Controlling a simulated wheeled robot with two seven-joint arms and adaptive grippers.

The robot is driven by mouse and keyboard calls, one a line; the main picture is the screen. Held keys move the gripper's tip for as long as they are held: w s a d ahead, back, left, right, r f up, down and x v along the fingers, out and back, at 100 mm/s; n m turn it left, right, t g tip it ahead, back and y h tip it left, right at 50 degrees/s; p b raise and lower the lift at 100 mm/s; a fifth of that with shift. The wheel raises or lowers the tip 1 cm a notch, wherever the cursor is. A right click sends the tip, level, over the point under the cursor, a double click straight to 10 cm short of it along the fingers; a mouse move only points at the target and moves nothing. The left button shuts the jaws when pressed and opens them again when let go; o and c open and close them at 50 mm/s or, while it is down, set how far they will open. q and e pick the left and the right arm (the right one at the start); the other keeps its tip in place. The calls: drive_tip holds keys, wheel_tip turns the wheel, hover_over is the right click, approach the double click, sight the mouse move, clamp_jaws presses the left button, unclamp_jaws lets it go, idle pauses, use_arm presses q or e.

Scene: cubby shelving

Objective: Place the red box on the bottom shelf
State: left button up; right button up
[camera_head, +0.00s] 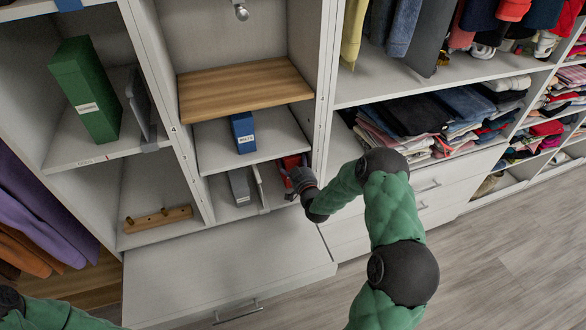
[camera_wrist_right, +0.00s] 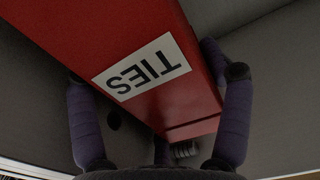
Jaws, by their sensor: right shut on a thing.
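The red box (camera_head: 291,161) is in the lower right compartment of the middle cubby column, partly hidden by my right gripper (camera_head: 298,179). In the wrist view the red box (camera_wrist_right: 125,33) fills the upper middle and shows a white "TIES" label upside down. The right gripper's fingers (camera_wrist_right: 160,118) lie on both sides of it, shut on it. The bottom shelf (camera_head: 222,205) is the lowest level of that column, under the blue box's shelf. How firmly the red box rests on it cannot be seen. My left gripper is out of view.
A grey box (camera_head: 240,187) and a thin divider (camera_head: 261,187) stand left of the red box. A blue box (camera_head: 243,132) is on the shelf above. A drawer front (camera_head: 225,280) juts out below. The white upright (camera_head: 325,90) is close on the right.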

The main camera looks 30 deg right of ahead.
drive_tip(key=shift+w+f+b, duration=0.1)
drive_tip(key=shift+f+b, duration=0.65)
drive_tip(key=shift+f, duration=1)
drive_tip(key=shift+r, duration=0.1)
drive_tip(key=o, duration=1.1)
drive_tip(key=shift+f, duration=0.25)
drive_tip(key=o, duration=0.3)
drive_tip(key=shift+o, duration=0.2)
drive_tip(key=shift+r, duration=0.1)
